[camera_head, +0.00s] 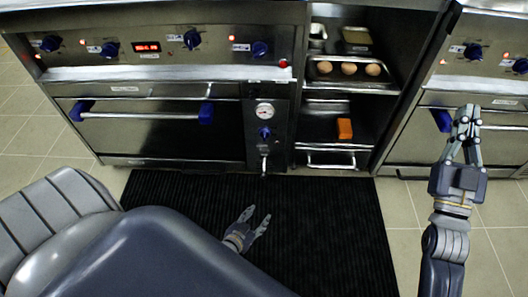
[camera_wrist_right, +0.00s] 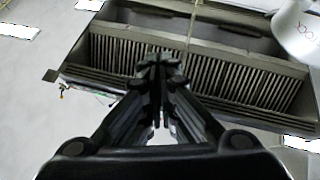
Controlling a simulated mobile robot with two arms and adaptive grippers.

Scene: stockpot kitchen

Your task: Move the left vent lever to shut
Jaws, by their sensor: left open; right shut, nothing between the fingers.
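No lever is plainly marked as the left vent lever, and I cannot tell which part it is. A small metal lever-like fitting (camera_head: 264,164) hangs low on the narrow panel under the gauge (camera_head: 265,111) in the head view. My left gripper (camera_head: 258,219) is open and empty above the black mat, apart from the cooker front. My right gripper (camera_head: 467,112) is shut and empty in front of the right-hand cooker. In the right wrist view its fingers (camera_wrist_right: 160,68) point up towards a slatted extractor hood (camera_wrist_right: 210,68).
The left oven (camera_head: 150,131) has a bar handle with blue ends. Open shelves (camera_head: 350,86) hold a tray of round brown items and an orange block (camera_head: 345,129). A black mat (camera_head: 330,235) covers the floor. The right cooker (camera_head: 487,88) stands behind my right gripper.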

